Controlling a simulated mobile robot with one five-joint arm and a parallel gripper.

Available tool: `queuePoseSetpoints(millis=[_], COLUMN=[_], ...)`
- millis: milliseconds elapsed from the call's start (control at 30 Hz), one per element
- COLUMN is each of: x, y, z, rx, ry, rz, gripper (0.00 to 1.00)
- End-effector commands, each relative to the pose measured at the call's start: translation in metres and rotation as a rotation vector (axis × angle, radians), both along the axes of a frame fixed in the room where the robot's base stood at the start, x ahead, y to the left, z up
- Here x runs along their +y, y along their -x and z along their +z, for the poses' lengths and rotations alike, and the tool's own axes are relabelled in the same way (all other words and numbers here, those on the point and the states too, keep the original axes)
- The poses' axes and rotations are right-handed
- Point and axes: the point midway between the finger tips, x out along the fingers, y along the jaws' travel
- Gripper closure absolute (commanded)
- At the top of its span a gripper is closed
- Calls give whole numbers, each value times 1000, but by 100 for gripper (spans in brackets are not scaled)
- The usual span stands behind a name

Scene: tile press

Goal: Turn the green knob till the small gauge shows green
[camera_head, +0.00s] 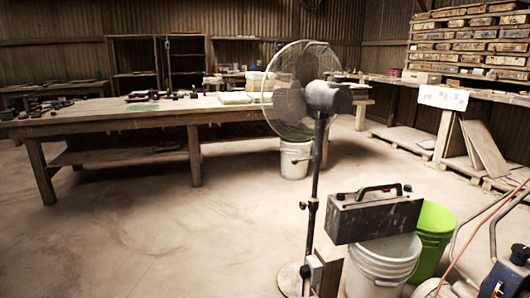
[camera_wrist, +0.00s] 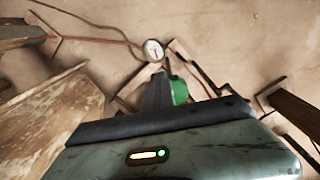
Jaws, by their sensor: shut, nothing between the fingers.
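In the wrist view a small round gauge (camera_wrist: 153,50) with a pale face and a dark rim stands just beyond my gripper. Its needle and any coloured zone are too small to read. The green knob (camera_wrist: 179,91) is just right of my fingers and partly hidden by them and by the gripper body. My gripper (camera_wrist: 157,80) points up the picture towards the gauge, with its dark fingers together and empty. I cannot tell whether they touch the knob. In the head view I make out neither gauge, knob nor gripper.
In the wrist view, wooden boards (camera_wrist: 45,120) lie at left, and a reddish hose (camera_wrist: 95,40) runs towards the gauge. In the head view a fan (camera_head: 305,95), a white bucket (camera_head: 383,268) and a green bucket (camera_head: 434,232) stand before a long workbench (camera_head: 100,122). The floor at left is clear.

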Motion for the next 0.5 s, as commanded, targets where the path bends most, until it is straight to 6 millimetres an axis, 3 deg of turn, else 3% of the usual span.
queuePoseSetpoints(millis=[33,500], x=[5,21], y=[1,0], z=[-8,-8], rx=[6,1], ry=[-9,-12], rz=[4,12], gripper=[100,100])
